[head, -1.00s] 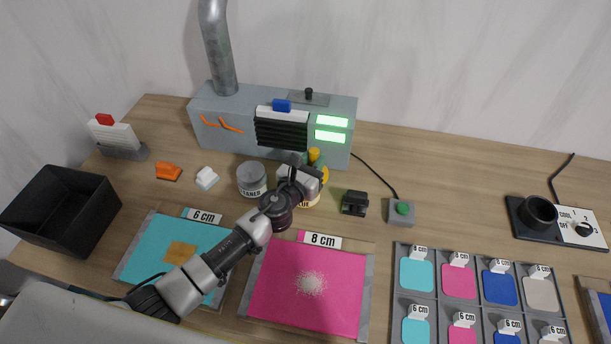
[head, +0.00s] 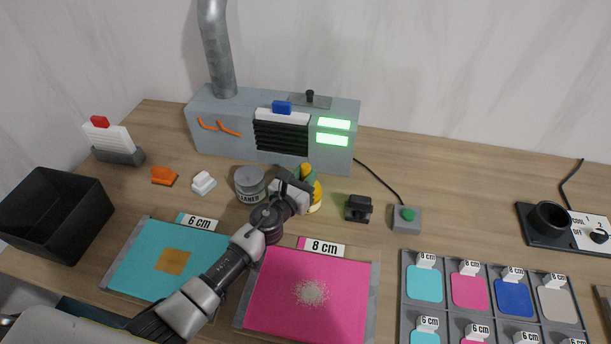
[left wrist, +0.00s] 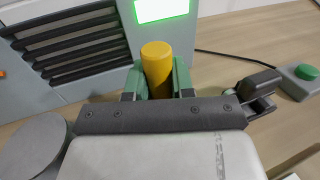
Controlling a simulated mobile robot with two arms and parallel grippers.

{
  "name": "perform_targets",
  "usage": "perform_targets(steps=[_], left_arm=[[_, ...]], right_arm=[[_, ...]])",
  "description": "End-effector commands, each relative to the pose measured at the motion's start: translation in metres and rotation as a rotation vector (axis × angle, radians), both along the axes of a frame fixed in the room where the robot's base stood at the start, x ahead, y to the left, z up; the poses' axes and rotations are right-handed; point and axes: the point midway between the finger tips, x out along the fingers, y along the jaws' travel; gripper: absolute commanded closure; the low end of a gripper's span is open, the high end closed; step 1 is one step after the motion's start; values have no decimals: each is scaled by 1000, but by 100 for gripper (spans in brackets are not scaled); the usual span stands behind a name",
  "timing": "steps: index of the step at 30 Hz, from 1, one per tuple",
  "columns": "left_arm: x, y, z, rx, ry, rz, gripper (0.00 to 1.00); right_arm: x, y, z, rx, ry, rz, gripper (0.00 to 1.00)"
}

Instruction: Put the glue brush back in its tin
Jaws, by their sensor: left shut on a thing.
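My left gripper (head: 300,178) is shut on the yellow handle of the glue brush (head: 306,168). In the left wrist view the handle (left wrist: 157,68) stands up between the green fingertips (left wrist: 158,82). A yellow and white tin (head: 317,193) stands right at the gripper, mostly hidden behind it. The brush's lower end is hidden in both views, so I cannot tell whether it is inside the tin or above it. My right gripper is not in view.
A grey cleaner tin (head: 250,183) stands close to the left of my gripper. The grey fume box (head: 225,130) is behind. A black clamp-like thing (head: 358,208) and a green-button box (head: 406,218) stand right. Pink (head: 280,290) and teal (head: 150,255) panels lie in front.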

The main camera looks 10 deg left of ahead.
Motion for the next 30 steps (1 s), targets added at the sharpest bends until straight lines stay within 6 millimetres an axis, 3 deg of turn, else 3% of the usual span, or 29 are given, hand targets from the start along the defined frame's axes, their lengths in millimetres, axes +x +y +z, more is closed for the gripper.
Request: perform_targets(steps=[1,5,16,30], left_arm=[[0,0,-1,0,0,0,72],[0,0,0,0,0,0,52],[0,0,6,0,-1,0,51],[-89,28,2,2,2,-1,51]], right_arm=[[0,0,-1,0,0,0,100],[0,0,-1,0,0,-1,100],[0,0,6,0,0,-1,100],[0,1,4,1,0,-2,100]])
